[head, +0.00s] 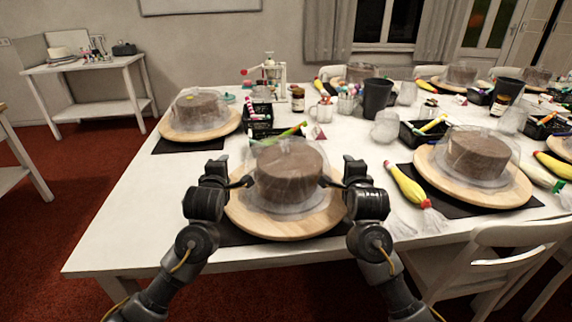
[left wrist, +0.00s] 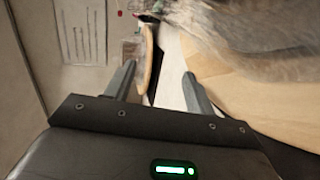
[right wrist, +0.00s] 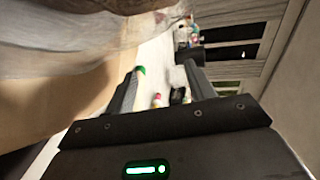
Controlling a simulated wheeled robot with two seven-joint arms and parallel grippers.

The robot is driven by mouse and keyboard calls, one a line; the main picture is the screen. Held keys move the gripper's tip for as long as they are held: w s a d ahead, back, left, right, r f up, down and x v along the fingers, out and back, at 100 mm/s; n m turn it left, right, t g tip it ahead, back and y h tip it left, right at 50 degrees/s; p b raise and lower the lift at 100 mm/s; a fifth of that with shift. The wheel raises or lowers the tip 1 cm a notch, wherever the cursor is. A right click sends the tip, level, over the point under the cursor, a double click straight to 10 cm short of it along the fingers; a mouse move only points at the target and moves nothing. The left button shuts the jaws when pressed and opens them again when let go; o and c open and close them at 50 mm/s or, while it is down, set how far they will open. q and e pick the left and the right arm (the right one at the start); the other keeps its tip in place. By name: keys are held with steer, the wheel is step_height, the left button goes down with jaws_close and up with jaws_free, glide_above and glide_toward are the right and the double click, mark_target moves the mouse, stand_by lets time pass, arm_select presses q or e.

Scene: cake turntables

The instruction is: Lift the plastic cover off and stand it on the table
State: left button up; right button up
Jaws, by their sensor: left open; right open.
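A clear plastic cover (head: 290,150) stands over a brown cake (head: 289,178) on a round wooden turntable (head: 285,229) in the middle of the head view. My left gripper (head: 246,182) is open at the left side of the cover. My right gripper (head: 328,182) is open at the right side of it. The cover also shows close up in the left wrist view (left wrist: 250,45) and in the right wrist view (right wrist: 60,35). Both wrist views show the fingers apart with nothing between them. I cannot tell whether the fingertips touch the cover.
Another covered cake stands on a turntable (head: 208,131) at the back left, and one on a turntable (head: 455,183) at the right. A yellow piping bag (head: 406,186) lies right of my right gripper. A black tray (head: 258,131) is behind. The table's left front (head: 130,220) is bare.

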arm_select(q)
steer(key=x, duration=0.3)
arm_select(e)
steer(key=x, duration=0.3)
arm_select(q)
steer(key=shift+w+d, duration=0.2)
arm_select(e)
steer(key=shift+w+a+f, duration=0.1)
steer(key=shift+w+a, duration=0.1)
arm_select(q)
steer(key=shift+s+d, duration=0.1)
steer(key=shift+d, duration=0.45)
arm_select(e)
steer(key=shift+s+a, duration=0.1)
steer(key=shift+a, duration=0.45)
arm_select(q)
steer(key=shift+d, duration=0.1)
arm_select(e)
steer(key=shift+a, duration=0.1)
